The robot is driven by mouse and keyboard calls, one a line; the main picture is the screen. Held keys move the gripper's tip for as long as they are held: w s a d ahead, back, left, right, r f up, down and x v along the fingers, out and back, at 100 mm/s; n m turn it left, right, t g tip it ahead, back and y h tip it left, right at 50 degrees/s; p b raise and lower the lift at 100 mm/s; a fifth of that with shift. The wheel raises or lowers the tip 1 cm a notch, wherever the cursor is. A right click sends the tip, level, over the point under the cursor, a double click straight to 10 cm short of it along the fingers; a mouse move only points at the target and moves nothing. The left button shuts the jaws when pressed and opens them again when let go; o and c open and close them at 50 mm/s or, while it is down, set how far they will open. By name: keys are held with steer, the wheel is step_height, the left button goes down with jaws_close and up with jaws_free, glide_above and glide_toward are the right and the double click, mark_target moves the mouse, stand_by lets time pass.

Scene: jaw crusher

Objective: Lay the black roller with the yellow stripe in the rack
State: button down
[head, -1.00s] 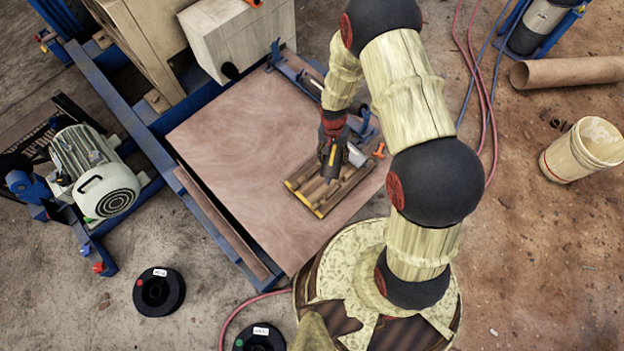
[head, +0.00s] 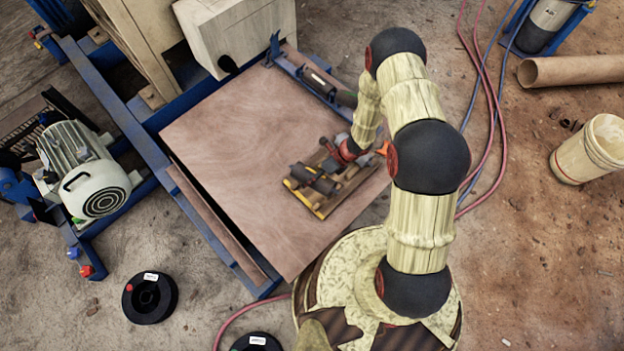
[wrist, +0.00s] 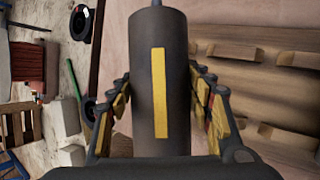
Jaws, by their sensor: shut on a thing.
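The black roller (wrist: 153,80) has a yellow stripe along its side and lies between the two fingers of my gripper (wrist: 160,110) in the wrist view. My gripper is shut on it. In the head view the dark roller (head: 312,178) is over the left part of the rack, with my gripper (head: 330,167) at its right. The wooden rack (head: 352,186) lies on the brown table top and has yellow at its near left edge. Its slats (wrist: 270,97) show to the right of the roller in the wrist view. I cannot tell whether the roller touches the rack.
The table top (head: 235,150) is clear left of the rack. Another dark cylinder (head: 319,84) lies at its back edge by a blue rail. A pale machine block (head: 235,35) stands behind. A motor (head: 90,170) is at the left, a bucket (head: 590,150) at the right.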

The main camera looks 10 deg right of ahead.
steer(key=f+m+t, duration=0.1)
steer(key=w+f+m, duration=0.1)
steer(key=shift+w+f+m+t+b, duration=0.1)
steer(key=shift+m+t+b, duration=0.2)
steer(key=shift+t+b, duration=0.1)
steer(key=shift+y, duration=0.3)
steer(key=shift+w, duration=0.15)
steer(key=shift+f+b, duration=2.1)
steer(key=shift+f, duration=0.75)
steer(key=shift+f, duration=1.15)
steer(key=c, duration=0.7)
jaws_free()
steer(key=shift+f, duration=0.1)
steer(key=shift+c, duration=0.2)
